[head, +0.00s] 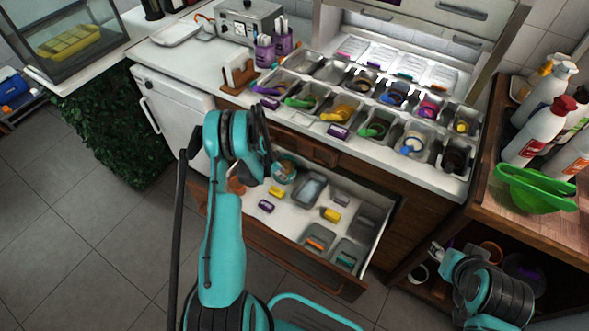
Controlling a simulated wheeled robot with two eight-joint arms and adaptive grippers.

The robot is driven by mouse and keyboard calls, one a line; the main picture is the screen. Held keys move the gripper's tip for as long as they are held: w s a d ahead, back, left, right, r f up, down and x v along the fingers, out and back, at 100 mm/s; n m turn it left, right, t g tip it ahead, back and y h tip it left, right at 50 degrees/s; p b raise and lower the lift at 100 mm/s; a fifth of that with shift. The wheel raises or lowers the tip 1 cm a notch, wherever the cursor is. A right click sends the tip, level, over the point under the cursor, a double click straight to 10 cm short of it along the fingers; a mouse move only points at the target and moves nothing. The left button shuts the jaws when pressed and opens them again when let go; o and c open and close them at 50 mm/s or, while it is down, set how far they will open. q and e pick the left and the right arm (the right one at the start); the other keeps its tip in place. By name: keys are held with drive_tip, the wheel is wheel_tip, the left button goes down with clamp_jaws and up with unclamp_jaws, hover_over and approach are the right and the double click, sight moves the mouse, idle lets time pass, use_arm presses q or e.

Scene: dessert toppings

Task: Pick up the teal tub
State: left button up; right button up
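A small round tub (287,174) with a teal side and a brownish top is at the back left of the open drawer. My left gripper (268,158) reaches over the drawer's left part, with its dark fingers just left of the tub. The fingers overlap one another in this view, so I cannot tell how far apart they are or whether they touch the tub. Part of my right arm (490,285) shows at the lower right, far from the tub, and its gripper cannot be made out clearly.
The open drawer (290,256) also holds grey containers (311,188), a yellow item (331,214) and a purple item (266,206). Topping bins (345,107) line the counter above. A wooden table (490,212) with bottles and a green bowl (535,190) stands right.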

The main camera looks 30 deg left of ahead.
sight(288, 176)
use_arm(q)
drive_tip(key=b+x, duration=0.1)
drive_tip(key=x, duration=0.2)
drive_tip(key=b+x, duration=0.2)
drive_tip(key=x, duration=0.2)
drive_tip(key=shift+w+r, duration=0.2)
drive_tip(key=shift+w, duration=0.2)
drive_tip(key=shift+r, duration=0.1)
clamp_jaws()
